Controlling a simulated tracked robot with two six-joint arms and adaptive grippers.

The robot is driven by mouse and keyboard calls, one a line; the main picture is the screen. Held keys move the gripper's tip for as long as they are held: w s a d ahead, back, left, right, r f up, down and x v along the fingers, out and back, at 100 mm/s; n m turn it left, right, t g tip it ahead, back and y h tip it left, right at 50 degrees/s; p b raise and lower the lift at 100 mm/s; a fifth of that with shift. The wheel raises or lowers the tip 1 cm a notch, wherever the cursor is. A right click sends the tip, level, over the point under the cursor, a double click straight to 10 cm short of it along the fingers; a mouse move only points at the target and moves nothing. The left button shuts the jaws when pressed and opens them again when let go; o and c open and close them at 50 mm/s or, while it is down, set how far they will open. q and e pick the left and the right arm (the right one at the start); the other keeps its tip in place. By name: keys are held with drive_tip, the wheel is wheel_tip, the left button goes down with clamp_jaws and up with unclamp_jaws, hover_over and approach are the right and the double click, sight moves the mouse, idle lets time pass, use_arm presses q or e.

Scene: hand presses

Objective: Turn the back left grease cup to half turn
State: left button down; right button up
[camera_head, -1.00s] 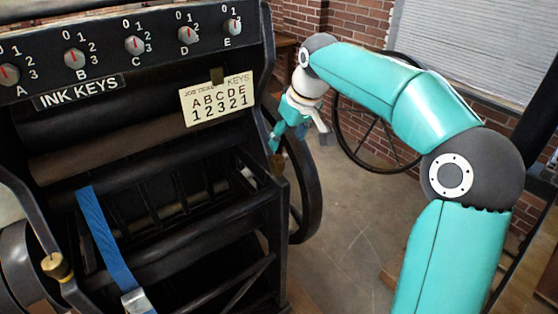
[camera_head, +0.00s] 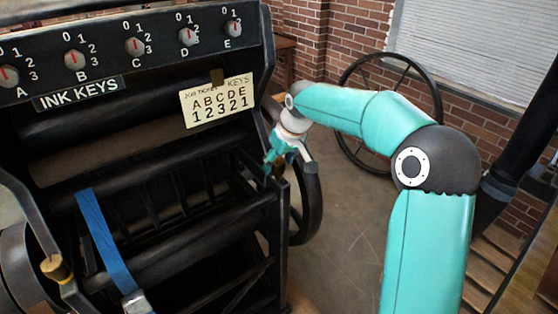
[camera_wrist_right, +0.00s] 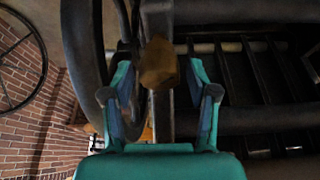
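A brass grease cup (camera_wrist_right: 158,63) sits on a dark upright of the press in the right wrist view. My right gripper (camera_wrist_right: 160,82) is open, with one finger to each side of this cup and visible gaps between. In the head view my right gripper (camera_head: 273,156) is at the right side of the press frame and hides most or all of that cup. Another brass grease cup (camera_head: 56,268) is at the lower left of the press. I cannot tell from the frames which cup is the back left one. My left gripper is not in view.
The ink key panel (camera_head: 130,48) and a job ticket (camera_head: 217,101) are above the rollers. A blue strap (camera_head: 105,240) hangs at the front. A dark flywheel (camera_head: 312,200) is close behind my right gripper.

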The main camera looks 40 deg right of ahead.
drive_tip(key=c, duration=0.8)
drive_tip(key=shift+m+h, duration=0.3)
drive_tip(key=shift+m, duration=0.5)
drive_tip(key=o, duration=1.1)
drive_tip(key=v, duration=1.2)
drive_tip(key=shift+a, duration=0.1)
drive_tip(key=shift+w, duration=0.1)
